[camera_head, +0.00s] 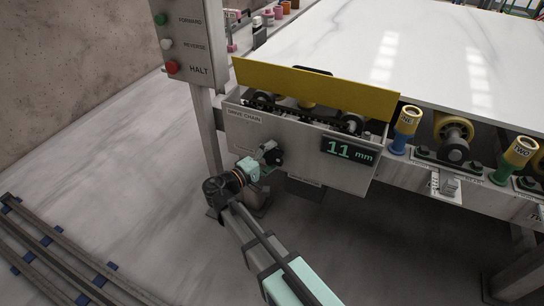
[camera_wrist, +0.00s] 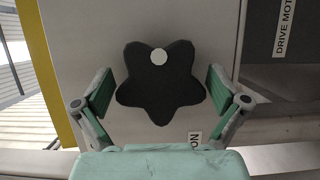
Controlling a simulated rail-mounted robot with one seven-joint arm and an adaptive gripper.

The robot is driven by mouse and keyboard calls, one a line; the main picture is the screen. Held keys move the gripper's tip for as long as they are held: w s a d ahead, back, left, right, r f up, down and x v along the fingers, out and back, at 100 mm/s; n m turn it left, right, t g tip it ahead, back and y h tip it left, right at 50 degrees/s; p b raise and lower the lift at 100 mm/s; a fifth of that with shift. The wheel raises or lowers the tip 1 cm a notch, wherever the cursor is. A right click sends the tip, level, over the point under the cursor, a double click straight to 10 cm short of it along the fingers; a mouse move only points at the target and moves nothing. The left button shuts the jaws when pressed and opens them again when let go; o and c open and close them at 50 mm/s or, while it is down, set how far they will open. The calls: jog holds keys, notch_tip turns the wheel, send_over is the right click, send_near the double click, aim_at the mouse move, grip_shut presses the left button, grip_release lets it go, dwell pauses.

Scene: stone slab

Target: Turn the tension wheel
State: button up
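The tension wheel is a black, five-lobed knob (camera_wrist: 160,88) with a white dot on its upper lobe, mounted on a pale panel. In the head view the wheel (camera_head: 273,156) is partly hidden by my gripper. My gripper (camera_wrist: 161,92) has one green-padded finger on each side of the wheel in the wrist view, with narrow visible gaps to its lobes. The fingers are apart and I see no clear contact. In the head view my gripper (camera_head: 264,162) is at the front of the drive chain box (camera_head: 300,165). A display (camera_head: 348,150) on that box reads "11 mm".
A raised yellow cover (camera_head: 315,88) stands over the chain. A post with FORWARD, REVERSE and HALT buttons (camera_head: 185,45) rises at left. The white slab (camera_head: 400,45) lies behind. Floor rails (camera_head: 55,255) run at lower left.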

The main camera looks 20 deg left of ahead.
jog(key=c, duration=0.6)
jog(key=shift+o, duration=0.2)
jog(key=shift+f+m+g+y+b, duration=0.15)
jog(key=shift+m+g+y+b, duration=0.15)
jog(key=shift+m+b, duration=0.75)
jog(key=shift+m+g+y+b, duration=0.35)
jog(key=shift+m+b, duration=0.2)
jog(key=shift+m, duration=0.5)
jog(key=shift+r, duration=0.2)
jog(key=o, duration=0.9)
